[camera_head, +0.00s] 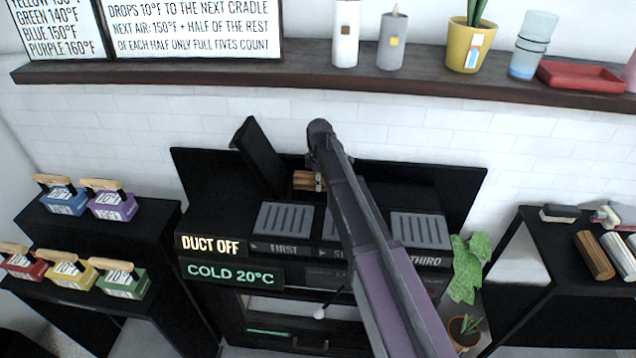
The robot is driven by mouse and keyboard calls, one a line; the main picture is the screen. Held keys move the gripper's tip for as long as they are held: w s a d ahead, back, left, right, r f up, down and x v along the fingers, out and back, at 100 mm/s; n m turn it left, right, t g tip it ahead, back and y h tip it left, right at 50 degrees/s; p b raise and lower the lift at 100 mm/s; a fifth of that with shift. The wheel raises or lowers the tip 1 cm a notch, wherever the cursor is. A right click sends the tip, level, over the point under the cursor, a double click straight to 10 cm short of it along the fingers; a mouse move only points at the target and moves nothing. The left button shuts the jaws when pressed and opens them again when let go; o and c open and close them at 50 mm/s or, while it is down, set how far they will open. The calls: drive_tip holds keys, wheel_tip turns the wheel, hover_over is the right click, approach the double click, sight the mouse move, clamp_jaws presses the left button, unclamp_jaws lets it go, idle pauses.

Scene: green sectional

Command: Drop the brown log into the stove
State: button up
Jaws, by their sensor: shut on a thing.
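The black stove (215,215) stands in the middle, with grated cradles on top and labels reading "DUCT OFF", "COLD 20°C", "FIRST" and "THIRD". A black lid-like panel (258,155) stands tilted up at its back left. The brown log (303,180) is at the back of the stove top, to the right of that panel. My gripper (318,181) is shut on the log's right part. My arm hides most of the gripper and the middle of the stove. I cannot tell how high the log is above the opening.
A black side table (165,215) at left holds several coloured, wooden-handled blocks. At right, another black table (545,265) bears a brown log (594,255) and a pale one (621,257). A dark wall shelf (200,75) with candles and pots runs above. A plant (466,270) stands beside the stove.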

drive_tip(key=shift+f+b, duration=0.9)
drive_tip(key=shift+f, duration=0.35)
drive_tip(key=o, duration=1.2)
drive_tip(key=shift+c, duration=0.2)
drive_tip(key=shift+r, duration=0.1)
